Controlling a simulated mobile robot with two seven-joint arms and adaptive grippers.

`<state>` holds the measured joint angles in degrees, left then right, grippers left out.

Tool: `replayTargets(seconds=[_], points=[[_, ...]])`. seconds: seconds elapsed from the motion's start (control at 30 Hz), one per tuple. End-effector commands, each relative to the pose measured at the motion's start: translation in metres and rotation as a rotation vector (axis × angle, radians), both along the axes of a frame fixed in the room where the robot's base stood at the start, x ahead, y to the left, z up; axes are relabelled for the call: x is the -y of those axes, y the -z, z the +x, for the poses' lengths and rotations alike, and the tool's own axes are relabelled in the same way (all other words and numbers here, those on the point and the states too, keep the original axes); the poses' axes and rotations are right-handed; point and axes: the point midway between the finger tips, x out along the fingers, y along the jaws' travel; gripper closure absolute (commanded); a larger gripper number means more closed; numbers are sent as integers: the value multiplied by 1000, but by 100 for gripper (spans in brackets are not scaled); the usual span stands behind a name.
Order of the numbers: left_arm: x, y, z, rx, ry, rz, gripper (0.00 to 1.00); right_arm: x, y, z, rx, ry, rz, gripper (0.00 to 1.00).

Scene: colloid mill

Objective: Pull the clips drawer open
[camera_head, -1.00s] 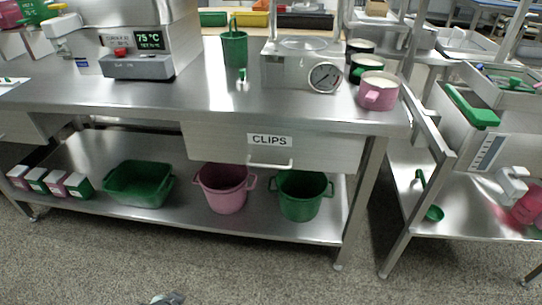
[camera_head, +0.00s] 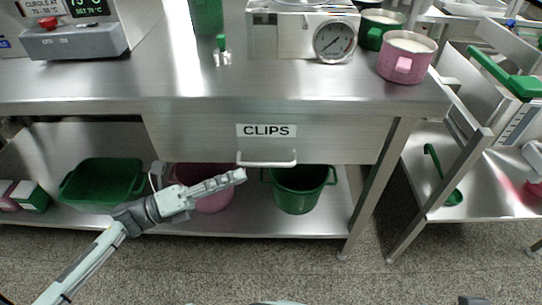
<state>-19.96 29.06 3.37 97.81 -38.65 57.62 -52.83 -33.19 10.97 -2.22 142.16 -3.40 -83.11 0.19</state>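The clips drawer (camera_head: 330,143) is a wide steel drawer front under the worktop, with a white "CLIPS" label (camera_head: 266,130). It looks shut. Its pale bar handle (camera_head: 267,163) runs along the lower edge. My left gripper (camera_head: 237,177) points right and slightly up, with its tip just below and left of the handle. It appears apart from the handle, with nothing visible in it. It is seen nearly edge-on, so the finger opening is unclear. I cannot make out my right gripper.
On the shelf below stand a green tub (camera_head: 103,182), a pink pot (camera_head: 215,199) partly behind my gripper, and a green pot (camera_head: 300,190). A table leg (camera_head: 378,190) stands right of the drawer. A dial gauge (camera_head: 334,42) and pink mug (camera_head: 406,58) sit above.

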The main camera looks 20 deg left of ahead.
Motion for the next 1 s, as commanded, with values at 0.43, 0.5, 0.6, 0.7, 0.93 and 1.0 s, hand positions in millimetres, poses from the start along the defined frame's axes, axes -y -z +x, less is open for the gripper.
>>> replayTargets(seconds=[0.43, 0.5, 0.6, 0.7, 0.93, 1.0], points=[[36, -13, 25, 9, 6, 0, 82, 18, 3, -26, -115, 44, -34, 60], [44, -15, 31, 9, 6, 0, 82, 21, 4, -32, -141, 54, -40, 60], [53, -16, 38, 7, 5, 1, 82, 20, 9, -29, -140, 51, -37, 60], [59, -18, 43, 7, 4, 1, 82, 20, 12, -28, -140, 50, -36, 60], [61, -17, 44, 5, 5, 2, 82, 20, 13, -27, -139, 49, -35, 60], [61, -17, 44, 5, 5, 2, 82, 20, 13, -27, -138, 49, -35, 60]])
